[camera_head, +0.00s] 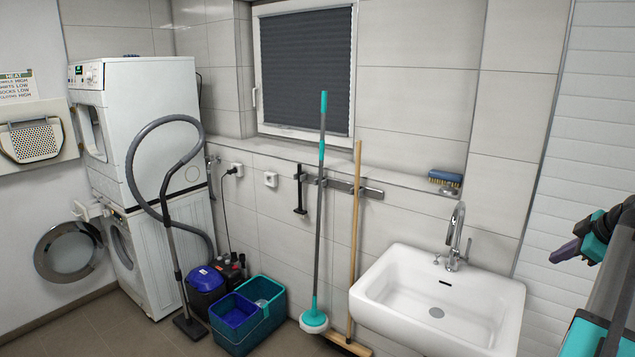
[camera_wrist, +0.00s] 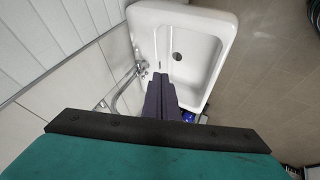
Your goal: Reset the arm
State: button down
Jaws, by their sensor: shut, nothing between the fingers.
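In the wrist view, the fingers of my gripper (camera_wrist: 160,80) are together and hold nothing. They stand in front of the white sink (camera_wrist: 190,45) in that view. In the head view, the gripper is to the right of the sink (camera_head: 440,300) and apart from it. Part of my arm is cut off by the right picture edge.
A dryer (camera_head: 150,120) stands on a washing machine (camera_head: 165,250), whose round door (camera_head: 68,252) is open. A vacuum cleaner (camera_head: 205,279), a teal bucket (camera_head: 248,325), a mop (camera_head: 319,200) and a broom (camera_head: 355,220) stand along the wall. A brush (camera_head: 444,178) lies on the ledge.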

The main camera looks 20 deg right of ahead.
jog(key=w+a+f+n+g+y+b, duration=0.1)
jog(key=w+a+f+n+y, duration=0.1)
jog(key=w+a+f, duration=0.8)
jog(key=w+a+f+n+g+y+b, duration=0.1)
jog(key=w+a+f+y+b, duration=0.1)
jog(key=w+a+f, duration=0.75)
jog(key=s+a+f+n+g+y+b, duration=0.15)
jog(key=a+f+g, duration=0.25)
jog(key=a+f, duration=2.05)
jog(key=s+a+f+g+b, duration=0.2)
jog(key=s+a+f, duration=0.5)
jog(key=a+f, duration=0.25)
jog(key=s+a+f+g+b, duration=0.1)
jog(key=s+a+f+g, duration=0.1)
jog(key=s+a+f, duration=0.6)
jog(key=s+a+f+m+g+h+b, duration=0.1)
jog(key=s+f+m+h, duration=0.1)
jog(key=s+f+m, duration=0.3)
jog(key=s+a+f+m+g+h+b, duration=0.1)
jog(key=s+f+m, duration=0.5)
jog(key=s, duration=0.8)
jog(key=shift+s+a+f+g+h, duration=0.15)
jog(key=shift+a+f+g+h, duration=0.4)
jog(key=shift+a+f, duration=0.15)
